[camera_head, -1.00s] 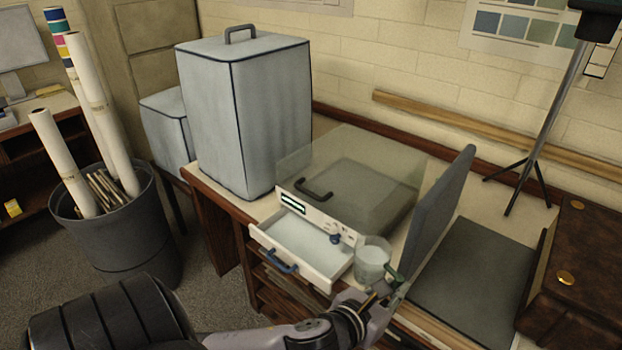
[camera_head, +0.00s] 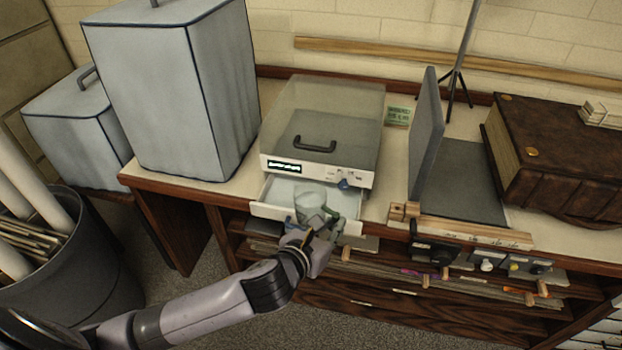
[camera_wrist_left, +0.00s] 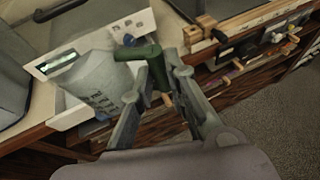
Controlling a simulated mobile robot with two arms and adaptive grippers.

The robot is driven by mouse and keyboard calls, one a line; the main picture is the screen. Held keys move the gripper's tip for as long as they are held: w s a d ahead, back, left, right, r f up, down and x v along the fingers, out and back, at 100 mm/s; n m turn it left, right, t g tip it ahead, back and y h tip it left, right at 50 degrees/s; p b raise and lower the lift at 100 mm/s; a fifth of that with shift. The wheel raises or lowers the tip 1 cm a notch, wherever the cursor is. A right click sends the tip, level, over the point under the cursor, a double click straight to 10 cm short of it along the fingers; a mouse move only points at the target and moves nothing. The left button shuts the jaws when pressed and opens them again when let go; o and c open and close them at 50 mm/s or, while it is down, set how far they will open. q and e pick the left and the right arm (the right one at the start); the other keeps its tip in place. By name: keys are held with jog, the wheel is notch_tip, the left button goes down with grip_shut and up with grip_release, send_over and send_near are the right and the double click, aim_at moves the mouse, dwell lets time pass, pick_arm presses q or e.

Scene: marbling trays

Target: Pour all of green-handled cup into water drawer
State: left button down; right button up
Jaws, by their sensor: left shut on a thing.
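The green-handled cup (camera_head: 309,203) is a translucent beaker above the open water drawer (camera_head: 265,211) in the head view. In the left wrist view the cup (camera_wrist_left: 98,82) looks tilted, with printed marks on its wall. My left gripper (camera_head: 325,223) is shut on its green handle (camera_wrist_left: 140,52). The pale drawer juts from the front of the white machine (camera_head: 290,167); the cup and gripper hide part of it. I cannot tell whether liquid is leaving the cup. My right gripper is not in view.
A clear lid with a dark handle (camera_head: 314,146) covers the machine. A tall grey covered box (camera_head: 180,100) stands to its left. A grey upright panel (camera_head: 427,135) and a brown book-like case (camera_head: 560,150) stand to its right. Shelves lie below the table edge.

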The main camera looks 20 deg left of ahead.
pick_arm(q)
jog(key=w+d+f+m+h, duration=0.1)
jog(key=w+d+f, duration=0.1)
jog(key=w, duration=0.4)
jog(key=w+d+f+m+g+h+b, duration=0.1)
jog(key=w+d+f+m+h, duration=0.1)
jog(key=w+d, duration=0.2)
jog(key=w, duration=0.2)
jog(key=shift+w+d+f, duration=0.15)
jog(key=shift+w+d, duration=0.2)
jog(key=shift+w, duration=0.05)
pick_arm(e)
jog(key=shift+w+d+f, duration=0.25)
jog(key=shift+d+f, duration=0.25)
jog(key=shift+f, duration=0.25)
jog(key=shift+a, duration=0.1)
pick_arm(q)
jog(key=shift+s, duration=0.1)
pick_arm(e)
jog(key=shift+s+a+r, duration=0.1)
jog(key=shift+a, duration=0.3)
pick_arm(q)
jog(key=shift+d+r, duration=0.1)
jog(key=shift+r, duration=0.1)
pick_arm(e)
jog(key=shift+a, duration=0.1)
